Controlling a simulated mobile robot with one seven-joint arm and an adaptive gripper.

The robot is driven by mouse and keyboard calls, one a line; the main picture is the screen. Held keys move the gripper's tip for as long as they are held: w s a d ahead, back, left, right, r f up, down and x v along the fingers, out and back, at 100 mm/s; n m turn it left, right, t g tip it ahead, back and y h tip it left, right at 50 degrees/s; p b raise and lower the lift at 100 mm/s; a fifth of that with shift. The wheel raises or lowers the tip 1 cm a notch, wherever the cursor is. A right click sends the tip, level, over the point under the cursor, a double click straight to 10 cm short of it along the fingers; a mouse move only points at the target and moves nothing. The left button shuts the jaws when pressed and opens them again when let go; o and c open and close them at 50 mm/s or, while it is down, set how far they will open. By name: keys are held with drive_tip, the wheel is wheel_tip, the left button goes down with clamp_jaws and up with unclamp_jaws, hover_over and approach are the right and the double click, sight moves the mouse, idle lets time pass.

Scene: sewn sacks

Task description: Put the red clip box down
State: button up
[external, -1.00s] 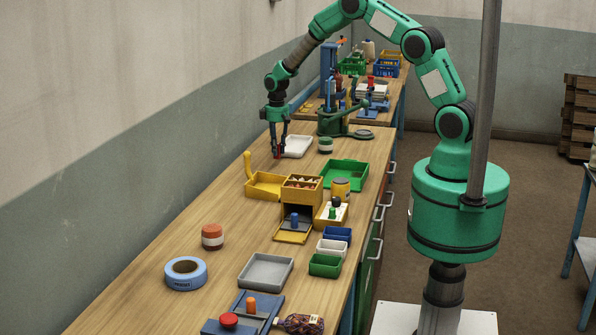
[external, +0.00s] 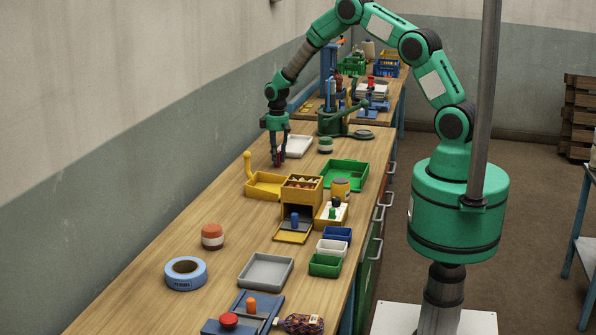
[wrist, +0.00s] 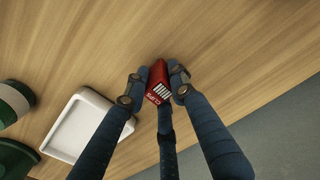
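The red clip box (wrist: 157,84) is between the fingers of my gripper (wrist: 154,86) in the wrist view, with a finger against each side and a third finger below it. In the external view my gripper (external: 278,160) points down just over the wooden bench, left of the white tray. Only a small bit of red shows there between the fingers. I cannot tell whether the box touches the bench top.
The white tray (external: 298,146) stands close beside my gripper; it also shows in the wrist view (wrist: 88,124). A yellow tray with a raised handle (external: 266,186) is nearer the camera. A green-and-white round container (external: 325,145) stands right of the white tray. Bare bench (external: 210,205) lies to the left.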

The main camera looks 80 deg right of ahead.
drive_tip(key=o, duration=0.4)
wheel_tip(320, 180, up, 12)
drive_tip(key=shift+r+p, duration=0.15)
drive_tip(key=shift+p, duration=0.15)
idle(0.4)
idle(0.5)
